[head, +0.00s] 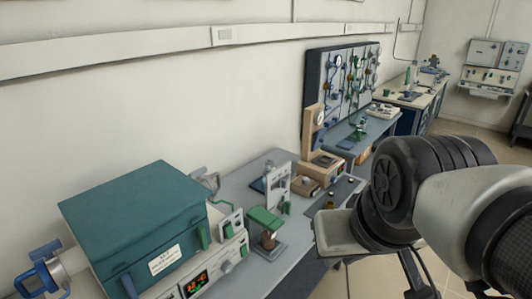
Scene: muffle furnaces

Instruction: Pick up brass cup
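A small yellowish-brown piece (330,203) stands on the grey bench, just left of my arm's dark joint in the head view. It may be the brass cup, but it is too small and too partly covered to be sure. My arm comes in from the right and covers the bench's right front part. The fingers of my gripper cannot be made out, so whether they hold anything does not show.
A teal furnace (135,220) with a lit display stands on the bench at left. A green-topped device (266,222), a white upright panel (277,187) and a wooden stand (311,145) follow along it. A pegboard (343,85) and more benches lie behind.

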